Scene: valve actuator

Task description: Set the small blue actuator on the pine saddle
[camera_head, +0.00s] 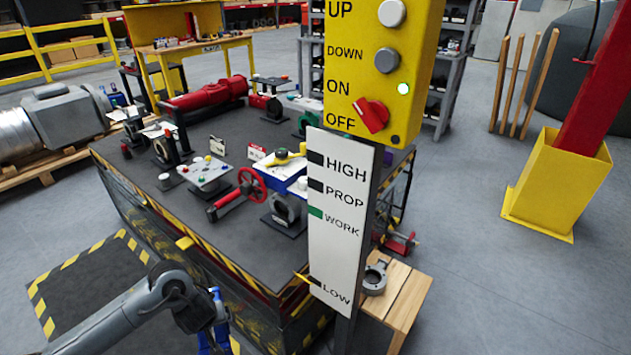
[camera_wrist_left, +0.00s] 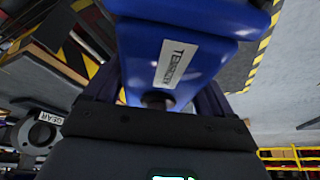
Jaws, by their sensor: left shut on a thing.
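A blue actuator with a white label fills the upper middle of the left wrist view (camera_wrist_left: 190,50), between the dark fingers of my left gripper (camera_wrist_left: 155,100), which is shut on it. In the head view a little of the blue actuator (camera_head: 216,300) shows beyond my left wrist, low in front of the bench's near side; the fingers are mostly hidden there. A pale slatted wooden stand (camera_head: 403,292), likely the pine saddle, stands on the right behind the sign post, well apart from the gripper. A grey metal ring part (camera_head: 375,278) is on it. My right gripper is not in view.
A dark workbench (camera_head: 150,215) with valves and a red handwheel (camera_head: 252,185) spans the middle. A yellow control box (camera_head: 385,75) and a white level sign (camera_head: 338,220) stand between gripper and stand. Open floor lies right, with a yellow post base (camera_head: 545,205).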

